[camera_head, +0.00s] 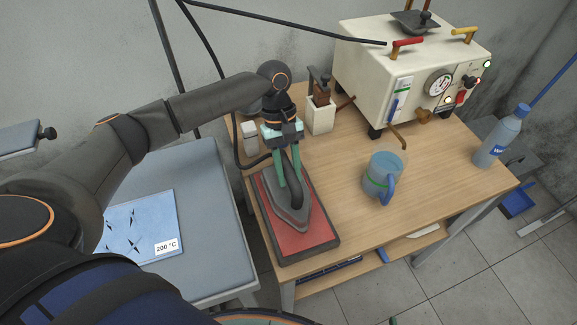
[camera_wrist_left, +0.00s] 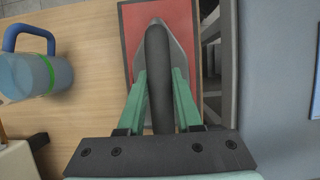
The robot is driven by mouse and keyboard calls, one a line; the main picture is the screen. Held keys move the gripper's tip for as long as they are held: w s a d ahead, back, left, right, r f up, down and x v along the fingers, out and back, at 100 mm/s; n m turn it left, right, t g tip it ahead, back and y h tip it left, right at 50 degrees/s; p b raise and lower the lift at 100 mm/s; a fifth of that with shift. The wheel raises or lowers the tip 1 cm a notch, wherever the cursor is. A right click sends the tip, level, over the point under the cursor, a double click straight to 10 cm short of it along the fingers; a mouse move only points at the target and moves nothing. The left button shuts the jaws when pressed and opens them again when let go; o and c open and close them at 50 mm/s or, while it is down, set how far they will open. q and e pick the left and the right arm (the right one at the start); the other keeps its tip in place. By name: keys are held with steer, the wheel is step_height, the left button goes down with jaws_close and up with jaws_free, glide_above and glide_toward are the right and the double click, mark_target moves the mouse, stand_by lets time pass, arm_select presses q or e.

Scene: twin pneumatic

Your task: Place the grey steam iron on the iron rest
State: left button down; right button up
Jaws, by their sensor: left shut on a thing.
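The grey steam iron (camera_head: 294,214) has a dark handle and sits over the red pad of the iron rest (camera_head: 309,240) on the wooden table. Its tip points toward the table's front edge. My left gripper (camera_head: 289,180) is shut on the iron's handle from above. In the left wrist view the green fingers of my left gripper (camera_wrist_left: 160,95) lie on both sides of the handle of the iron (camera_wrist_left: 157,55). The red iron rest (camera_wrist_left: 190,20) shows around the iron there. I cannot tell whether the sole touches the pad. My right gripper is not in view.
A blue jug (camera_head: 383,176) stands on the table (camera_head: 440,190) right of the iron. A cream steam generator (camera_head: 385,75) with gauge stands at the back, and a water bottle (camera_head: 502,136) at the right. A grey ironing board (camera_head: 200,210) with a blue cloth (camera_head: 150,228) is at the left.

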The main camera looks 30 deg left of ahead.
arm_select(q)
steer(key=shift+w+r, duration=0.1)
steer(key=shift+r, duration=0.05)
steer(key=c, duration=1)
jaws_free()
steer(key=shift+f, duration=0.25)
steer(key=o, duration=0.4)
steer(key=shift+r, duration=0.1)
steer(key=v, duration=1.2)
steer(key=shift+b, duration=0.3)
